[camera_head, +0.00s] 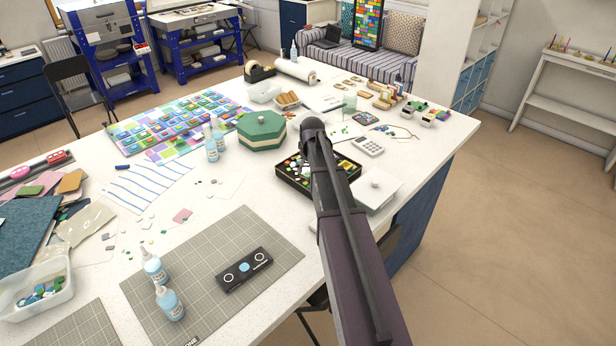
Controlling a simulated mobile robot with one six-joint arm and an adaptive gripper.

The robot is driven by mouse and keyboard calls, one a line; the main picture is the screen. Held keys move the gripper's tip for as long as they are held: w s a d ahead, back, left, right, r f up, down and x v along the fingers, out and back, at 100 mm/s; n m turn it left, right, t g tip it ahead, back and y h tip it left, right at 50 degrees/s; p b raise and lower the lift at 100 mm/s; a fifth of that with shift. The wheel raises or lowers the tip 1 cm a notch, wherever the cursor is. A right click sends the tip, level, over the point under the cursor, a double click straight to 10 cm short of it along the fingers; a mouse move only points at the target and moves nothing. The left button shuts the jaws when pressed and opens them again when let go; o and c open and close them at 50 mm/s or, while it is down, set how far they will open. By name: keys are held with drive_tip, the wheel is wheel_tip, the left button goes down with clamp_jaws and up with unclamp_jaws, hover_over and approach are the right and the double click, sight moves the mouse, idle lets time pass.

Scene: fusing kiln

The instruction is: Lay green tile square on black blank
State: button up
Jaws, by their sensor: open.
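The black blank (244,270) lies flat on a grey gridded cutting mat (205,262). It carries two white rings and a pale blue square between them. A black tray (292,182) of small coloured pieces sits farther back, partly covered by my arm. Some pieces in it look green, but I cannot single out the green tile. My arm reaches over the table from the lower right and ends above the tray. My gripper is hidden behind my arm.
Two glue bottles (153,268) (169,302) stand on the mat left of the blank. A green lidded box (262,131) stands behind the tray. A white scale (377,190) sits right of the tray. The mat right of the blank is clear.

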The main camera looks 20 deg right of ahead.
sight(307, 173)
drive_tip(key=shift+b+x, duration=1.7)
drive_tip(key=shift+x, duration=0.3)
drive_tip(key=shift+a, duration=0.1)
drive_tip(key=c, duration=1.3)
drive_tip(key=shift+r, duration=0.15)
wheel_tip(307, 173, up, 3)
drive_tip(key=p, duration=0.3)
drive_tip(key=s, duration=0.5)
drive_tip(key=s+r+p, duration=0.1)
drive_tip(key=s, duration=0.4)
drive_tip(key=s+p, duration=0.1)
drive_tip(key=s, duration=0.5)
drive_tip(key=shift+r, duration=0.3)
